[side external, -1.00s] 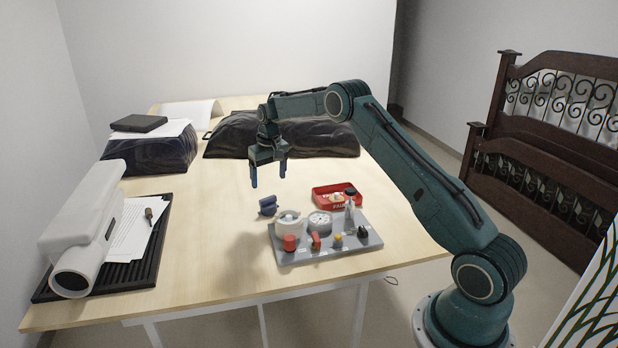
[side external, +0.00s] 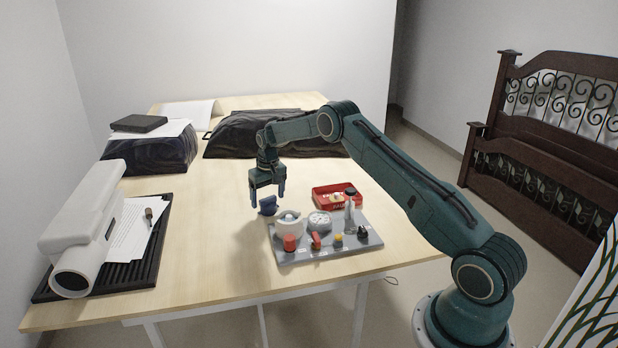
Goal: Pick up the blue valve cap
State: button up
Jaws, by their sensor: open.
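The blue valve cap (side external: 268,206) sits on the wooden table, just left of the back left corner of the grey panel. My gripper (side external: 267,198) points down at it with its jaws apart, one finger to the cap's left and the other at its upper right. The fingertips are close to the cap's height in the picture. I cannot tell whether they touch it. The jaws hold nothing that I can see.
The grey panel (side external: 290,258) carries a white round part (side external: 289,224), a gauge (side external: 320,221), a clear upright piece (side external: 349,216) and several small knobs. A red tray (side external: 325,204) stands behind it. Dark bags lie at the back. The table left of the cap is clear.

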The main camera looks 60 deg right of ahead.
jog(key=shift+w+f, duration=0.1)
jog(key=shift+f, duration=0.85)
jog(key=c, duration=1.1)
